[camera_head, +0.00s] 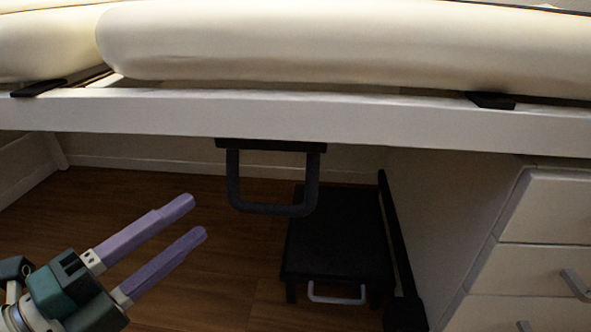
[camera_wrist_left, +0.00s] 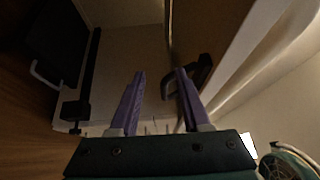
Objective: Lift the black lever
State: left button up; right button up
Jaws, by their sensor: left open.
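The black lever (camera_head: 270,210) is a dark U-shaped handle that hangs under the white frame of a cushioned bed or table in the head view. My left gripper (camera_head: 197,217) is open and empty, with its purple fingers pointing up and right. Its tips are left of the lever and apart from it in the picture. In the left wrist view the lever (camera_wrist_left: 203,70) shows dark beside and partly behind the right finger of my left gripper (camera_wrist_left: 160,74). My right gripper is not in view.
A cream cushion (camera_head: 340,45) lies on the white frame (camera_head: 400,118). A black step stool (camera_head: 338,245) with a grey handle stands on the wooden floor, behind and below the lever. White drawers (camera_head: 545,210) stand at the right. The floor at the left is clear.

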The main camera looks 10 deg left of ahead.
aim_at(266, 214)
pick_arm(q)
jog(key=w+d+m+h, duration=0.1)
jog(key=d, duration=0.2)
jog(key=w+d+m+g+h+b, duration=0.1)
jog(key=d+m, duration=0.1)
jog(key=d, duration=0.1)
jog(key=w+d+r+m+g+h+b, duration=0.1)
jog(key=d+h, duration=0.1)
jog(key=d, duration=0.1)
jog(key=shift+w+d+m, duration=0.3)
jog(key=shift+w+m, duration=0.05)
jog(key=shift+m, duration=0.05)
jog(key=shift+c, duration=0.2)
grip_shut()
